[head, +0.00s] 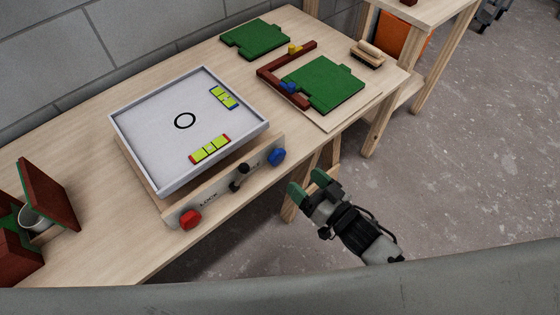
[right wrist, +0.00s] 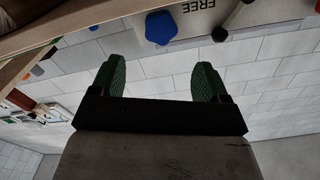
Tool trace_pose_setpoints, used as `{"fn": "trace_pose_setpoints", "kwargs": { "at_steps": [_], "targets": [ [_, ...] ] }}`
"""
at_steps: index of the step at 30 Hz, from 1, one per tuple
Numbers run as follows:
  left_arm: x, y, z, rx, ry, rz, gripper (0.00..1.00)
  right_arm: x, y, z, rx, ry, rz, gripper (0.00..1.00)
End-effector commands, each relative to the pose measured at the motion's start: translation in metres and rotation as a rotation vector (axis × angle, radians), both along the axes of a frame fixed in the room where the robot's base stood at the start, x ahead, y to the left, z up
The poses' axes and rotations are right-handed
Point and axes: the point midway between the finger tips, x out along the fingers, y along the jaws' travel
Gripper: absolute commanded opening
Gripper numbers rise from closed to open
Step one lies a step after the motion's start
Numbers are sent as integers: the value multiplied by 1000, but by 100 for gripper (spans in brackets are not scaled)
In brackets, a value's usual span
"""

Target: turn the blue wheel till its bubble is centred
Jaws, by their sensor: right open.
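The blue wheel (head: 277,157) is at the right end of the wooden front panel of a tilting tray (head: 150,150). It also shows in the right wrist view (right wrist: 161,28), just beyond the fingertips. My right gripper (head: 306,183) is open and empty, a short way right of and nearer than the wheel, not touching it. Its green fingers show apart in the right wrist view (right wrist: 160,75). A blue-ended yellow-green vial (head: 223,97) lies on the tray's right side; its bubble is too small to place. My left gripper is not in view.
A red wheel (head: 190,219) and a black lever (head: 239,178) between LOCK and FREE share the panel. A red-ended vial (head: 209,149) lies near the tray's front. Free space lies right of the bench.

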Motion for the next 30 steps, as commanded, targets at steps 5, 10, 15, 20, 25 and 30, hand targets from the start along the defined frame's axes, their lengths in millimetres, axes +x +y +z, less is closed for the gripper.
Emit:
{"fn": "trace_pose_setpoints", "kwargs": {
  "at_steps": [5, 10, 15, 20, 25, 30],
  "targets": [
    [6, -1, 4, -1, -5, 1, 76, 27, 19, 2, -2, -5, -1, 76],
    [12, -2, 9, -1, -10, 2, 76, 53, 38, 2, -2, -4, -1, 76],
    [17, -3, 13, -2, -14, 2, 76, 71, 52, 1, -3, -2, -1, 76],
    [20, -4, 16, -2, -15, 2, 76, 78, 57, 1, -3, -2, -1, 76],
    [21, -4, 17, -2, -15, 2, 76, 79, 58, 1, -4, -1, -1, 76],
    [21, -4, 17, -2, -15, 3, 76, 79, 58, 1, -4, -1, -1, 65]
  ]
}}
